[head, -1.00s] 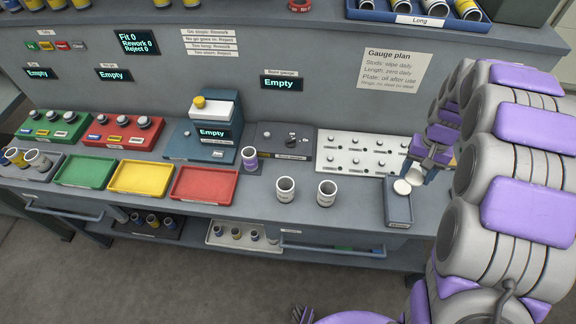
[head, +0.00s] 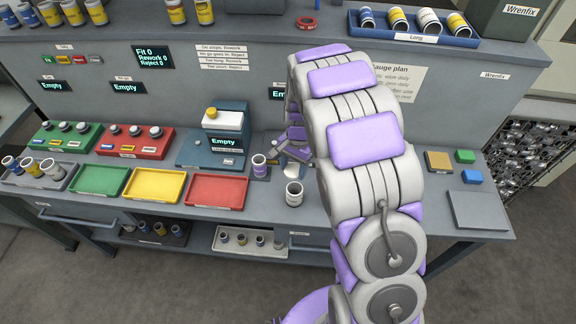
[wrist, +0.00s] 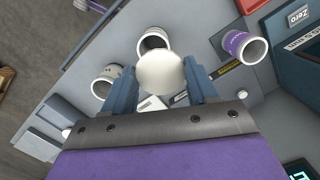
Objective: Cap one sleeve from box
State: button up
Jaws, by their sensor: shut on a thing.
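My gripper (wrist: 160,80) is shut on a round white cap (wrist: 161,71), held between its two blue-grey fingers. One white sleeve (wrist: 153,41) stands open end up just beyond the cap, partly covered by it. Another white sleeve (wrist: 104,84) stands to its left in the wrist view. A purple-banded sleeve (wrist: 244,47) stands to the right, also in the head view (head: 260,165). In the head view my gripper (head: 295,160) is above the bench, behind a white sleeve (head: 294,193). My arm hides the other white sleeve and the cap box there.
Green (head: 99,180), yellow (head: 154,186) and red (head: 217,190) trays line the bench front. A blue gauge with an "Empty" display (head: 224,142) stands behind. A grey plate (head: 478,210) and small blocks (head: 464,157) lie at the right. A shelf below holds more sleeves.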

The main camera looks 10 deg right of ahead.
jog(key=shift+s+m+p, duration=0.35)
jog(key=shift+m, duration=0.85)
jog(key=m, duration=0.2)
jog(key=f+m+p, duration=0.1)
jog(key=shift+s+d, duration=0.15)
jog(key=shift+d, duration=0.1)
jog(key=shift+f+m, duration=0.15)
jog(key=shift+m, duration=0.15)
jog(key=shift+f, duration=0.1)
jog(key=shift+a+f+b, duration=0.15)
jog(key=shift+f+b, duration=0.35)
jog(key=shift+f, duration=0.05)
notch_tip(320, 180, down, 5)
jog(key=shift+s+r+b, duration=0.1)
jog(key=shift+b, duration=0.65)
